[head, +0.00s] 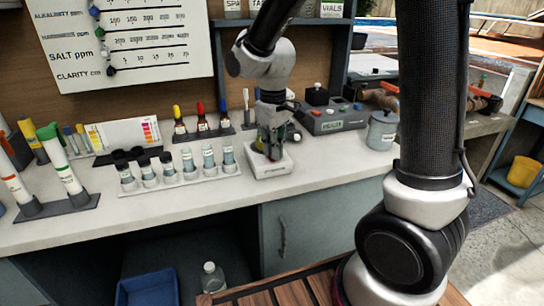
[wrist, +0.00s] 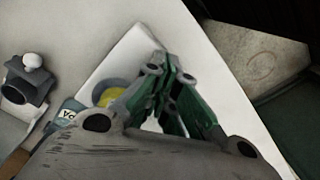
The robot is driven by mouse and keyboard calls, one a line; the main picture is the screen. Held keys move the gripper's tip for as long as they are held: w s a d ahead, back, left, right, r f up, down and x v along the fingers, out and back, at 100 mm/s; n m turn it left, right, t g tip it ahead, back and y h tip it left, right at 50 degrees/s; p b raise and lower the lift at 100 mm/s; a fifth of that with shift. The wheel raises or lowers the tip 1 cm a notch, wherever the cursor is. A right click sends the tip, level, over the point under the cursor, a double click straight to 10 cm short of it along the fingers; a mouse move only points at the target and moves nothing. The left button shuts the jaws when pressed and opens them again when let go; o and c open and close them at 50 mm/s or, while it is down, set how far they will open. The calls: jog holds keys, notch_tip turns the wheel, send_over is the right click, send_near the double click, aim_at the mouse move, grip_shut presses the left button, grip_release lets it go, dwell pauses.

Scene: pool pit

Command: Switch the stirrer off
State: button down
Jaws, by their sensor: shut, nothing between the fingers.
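The stirrer (head: 270,164) is a low white box on the white counter, in front of the back wall in the head view. My gripper (head: 272,155) is shut and empty, pointing down over the stirrer's top. Whether the fingertips touch it I cannot tell. In the wrist view the stirrer's white top (wrist: 112,52) lies under the fingers (wrist: 163,62). The gripper hides part of the top, and I cannot make out the switch or its setting. A round grey piece with a yellow middle (wrist: 110,97) shows beside the fingers.
A rack of capped vials (head: 180,178) stands close left of the stirrer. Dropper bottles (head: 202,122) stand behind. A grey instrument (head: 332,117) and a lidded grey pot (head: 381,130) are to the right. The counter's front strip is clear.

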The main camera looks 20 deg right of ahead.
jog(key=shift+f, duration=0.4)
jog(key=shift+r, duration=3.55)
jog(key=s+d+r+m+t, duration=0.2)
jog(key=s+d+r+m, duration=0.1)
jog(key=s+d, duration=0.4)
jog(key=s+d+r+m+t, duration=0.2)
jog(key=s+d, duration=0.6)
jog(key=s, duration=0.4)
notch_tip(320, 180, up, 2)
jog(key=shift+r+m, duration=0.1)
jog(key=shift+m, duration=0.4)
